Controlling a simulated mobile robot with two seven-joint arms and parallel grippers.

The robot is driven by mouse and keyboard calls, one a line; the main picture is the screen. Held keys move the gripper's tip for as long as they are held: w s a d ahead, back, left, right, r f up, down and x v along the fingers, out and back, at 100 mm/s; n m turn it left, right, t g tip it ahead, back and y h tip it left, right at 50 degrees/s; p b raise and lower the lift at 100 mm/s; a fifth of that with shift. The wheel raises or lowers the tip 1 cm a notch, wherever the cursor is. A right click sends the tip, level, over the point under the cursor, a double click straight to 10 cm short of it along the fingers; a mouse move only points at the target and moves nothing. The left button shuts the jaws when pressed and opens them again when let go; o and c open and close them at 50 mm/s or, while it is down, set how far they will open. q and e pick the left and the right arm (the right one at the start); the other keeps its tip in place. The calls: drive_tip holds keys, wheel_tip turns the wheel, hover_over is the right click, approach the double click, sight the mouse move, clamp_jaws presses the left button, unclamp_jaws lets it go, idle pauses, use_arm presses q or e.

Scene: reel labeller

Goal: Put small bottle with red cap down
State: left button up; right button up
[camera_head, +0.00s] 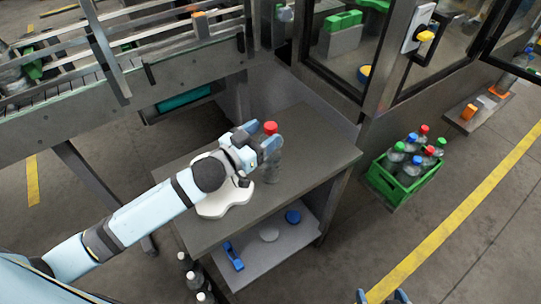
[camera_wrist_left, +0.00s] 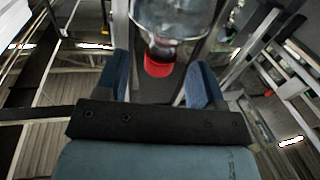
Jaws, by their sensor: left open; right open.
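The small clear bottle with a red cap (camera_head: 271,170) is upright at the grey table top (camera_head: 310,160) and appears to stand on it. My left gripper (camera_head: 262,137) is open at the bottle's upper part, just below the cap. In the left wrist view the red cap (camera_wrist_left: 158,68) and clear bottle body (camera_wrist_left: 168,20) show between the two spread blue fingers (camera_wrist_left: 160,85), with gaps on both sides. My right gripper (camera_head: 383,297) is open and empty at the bottom edge of the head view, only its tips showing.
A white device (camera_head: 225,203) sits on the table under my left wrist. A lower shelf (camera_head: 265,262) holds blue and white items. A green crate (camera_head: 400,190) of capped bottles stands at right. A conveyor (camera_head: 120,100) lies behind left; the table's right part is clear.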

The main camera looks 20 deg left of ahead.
sight(275, 126)
use_arm(q)
drive_tip(key=p+x, duration=0.1)
drive_tip(key=x, duration=0.3)
drive_tip(key=shift+w+d+f, duration=0.15)
drive_tip(key=shift+w+d, duration=0.05)
drive_tip(key=shift+w, duration=0.15)
drive_tip(key=shift+s, duration=0.1)
drive_tip(key=shift+c, duration=0.2)
clamp_jaws()
